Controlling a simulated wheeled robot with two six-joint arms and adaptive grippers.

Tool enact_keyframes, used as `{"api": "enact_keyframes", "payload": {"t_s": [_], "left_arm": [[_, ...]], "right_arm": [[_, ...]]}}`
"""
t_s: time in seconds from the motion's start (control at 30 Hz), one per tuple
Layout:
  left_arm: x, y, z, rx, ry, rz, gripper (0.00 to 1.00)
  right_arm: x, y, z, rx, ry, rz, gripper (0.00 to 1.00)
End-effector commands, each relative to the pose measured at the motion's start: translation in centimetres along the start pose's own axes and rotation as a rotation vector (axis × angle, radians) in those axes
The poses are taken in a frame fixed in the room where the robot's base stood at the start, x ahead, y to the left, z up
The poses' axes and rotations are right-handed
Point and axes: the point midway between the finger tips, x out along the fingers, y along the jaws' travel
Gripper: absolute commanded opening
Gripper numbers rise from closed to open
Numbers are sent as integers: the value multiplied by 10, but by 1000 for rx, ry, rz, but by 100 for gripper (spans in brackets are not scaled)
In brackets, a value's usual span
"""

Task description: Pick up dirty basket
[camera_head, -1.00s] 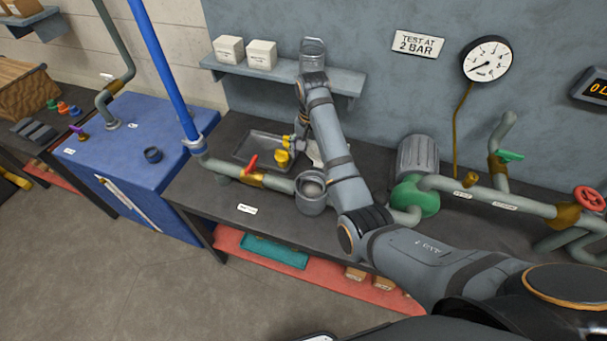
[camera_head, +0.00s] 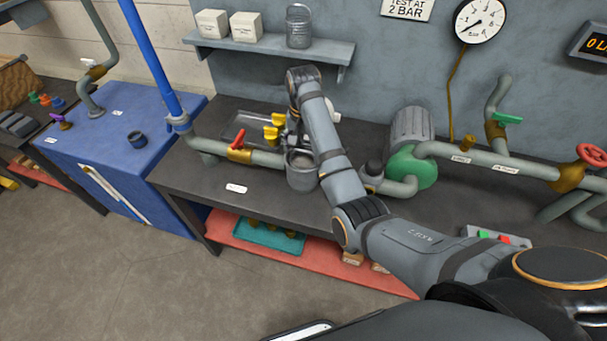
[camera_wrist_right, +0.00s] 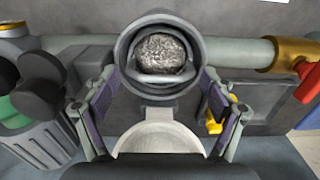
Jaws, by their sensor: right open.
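The dirty basket (camera_wrist_right: 160,55) shows in the right wrist view as a rough, mottled grey round mass inside an open grey cylindrical housing (camera_wrist_right: 128,70). In the head view this housing (camera_head: 302,180) stands on the bench at the end of the pipe; the basket inside cannot be made out there. My right gripper (camera_head: 297,142) is at the housing's mouth, partly hidden by its own arm. In the wrist view the right gripper (camera_wrist_right: 158,95) is open, with one finger on each side of the housing's near part and nothing held. My left gripper is not in view.
A clean-looking wire basket (camera_head: 298,27) stands on the wall shelf (camera_head: 270,46) beside two white boxes. A dark tray (camera_head: 232,125) with yellow pieces lies behind the pipe with the red-handled valve (camera_head: 239,145). A green-ended motor (camera_head: 412,165) stands right of the arm.

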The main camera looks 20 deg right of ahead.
Motion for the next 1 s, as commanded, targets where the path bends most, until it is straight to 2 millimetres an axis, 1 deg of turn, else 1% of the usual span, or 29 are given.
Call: {"api": "enact_keyframes", "payload": {"t_s": [0.03,0.1,0.17,0.27,0.37,0.53,0.67,0.8,1.0], "left_arm": [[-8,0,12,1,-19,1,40],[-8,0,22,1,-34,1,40],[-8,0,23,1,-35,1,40],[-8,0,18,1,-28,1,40],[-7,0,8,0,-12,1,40],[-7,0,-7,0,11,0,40],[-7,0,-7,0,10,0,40],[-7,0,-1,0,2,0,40],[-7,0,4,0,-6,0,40]], "right_arm": [[6,1,2,0,-6,5,83],[11,1,1,0,-4,3,83],[13,1,1,0,-2,2,83],[13,1,1,0,-3,2,83],[13,1,1,0,-3,2,73],[13,1,1,0,-3,2,49],[13,1,1,0,-3,2,32],[13,1,1,0,-3,2,13],[12,0,1,0,-2,1,13]]}}
